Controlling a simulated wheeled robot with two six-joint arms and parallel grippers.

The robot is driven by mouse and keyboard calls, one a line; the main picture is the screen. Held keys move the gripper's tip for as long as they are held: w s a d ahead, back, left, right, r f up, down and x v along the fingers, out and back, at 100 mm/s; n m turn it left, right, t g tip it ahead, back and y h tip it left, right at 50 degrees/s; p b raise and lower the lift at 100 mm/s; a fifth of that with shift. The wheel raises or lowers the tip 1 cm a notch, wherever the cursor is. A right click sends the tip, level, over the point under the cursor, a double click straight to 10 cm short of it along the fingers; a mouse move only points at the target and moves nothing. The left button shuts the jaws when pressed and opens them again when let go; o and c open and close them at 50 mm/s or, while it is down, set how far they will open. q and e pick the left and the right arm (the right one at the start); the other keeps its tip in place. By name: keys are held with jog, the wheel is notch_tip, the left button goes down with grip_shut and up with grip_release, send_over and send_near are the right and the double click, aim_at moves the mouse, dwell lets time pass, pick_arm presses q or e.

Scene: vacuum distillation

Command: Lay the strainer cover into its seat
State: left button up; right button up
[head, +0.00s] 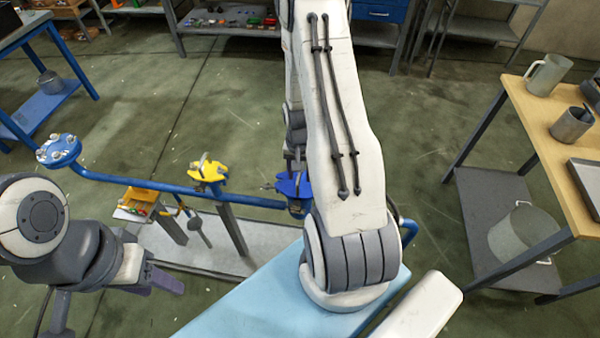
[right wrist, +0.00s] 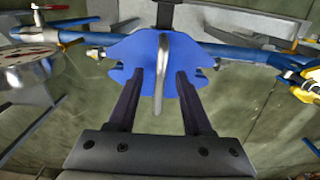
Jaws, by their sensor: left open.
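A blue plate with an upright metal loop handle, which looks like the strainer cover (right wrist: 140,52), is at the pipe in the right wrist view. It also shows in the head view (head: 290,186), partly hidden by my right arm. My right gripper (right wrist: 160,82) points at it, with one dark finger on each side of the handle and gaps between. Whether the cover rests in its seat cannot be told; the seat under it is hidden. My left gripper (head: 165,283) is open and empty at the lower left of the head view, away from the cover.
A blue pipe (head: 150,184) runs along the stand, with a bolted flange (head: 58,150) at its left end and a yellow fitting (head: 208,171). A wooden-topped bench (head: 530,108) with metal cups stands right.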

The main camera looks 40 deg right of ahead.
notch_tip(320, 180, up, 10)
jog(key=shift+r, duration=0.25)
dwell(0.5)
jog(key=shift+a, duration=0.1)
jog(key=s+a+r+n, duration=0.1)
jog(key=a+r+n, duration=0.3)
jog(key=a, duration=0.5)
jog(key=a+r+n, duration=0.4)
jog(key=a, duration=0.6)
jog(key=s+a+r+n, duration=0.3)
jog(key=s+a+n, duration=0.1)
jog(key=s, duration=0.3)
jog(key=s+a+r+n+y, duration=0.1)
jog(key=s+a+r+n, duration=0.2)
jog(key=s+a+n, duration=0.2)
jog(key=s+a, duration=0.2)
jog(key=s, duration=0.1)
jog(key=shift+a, duration=0.25)
jog(key=shift+s, duration=0.1)
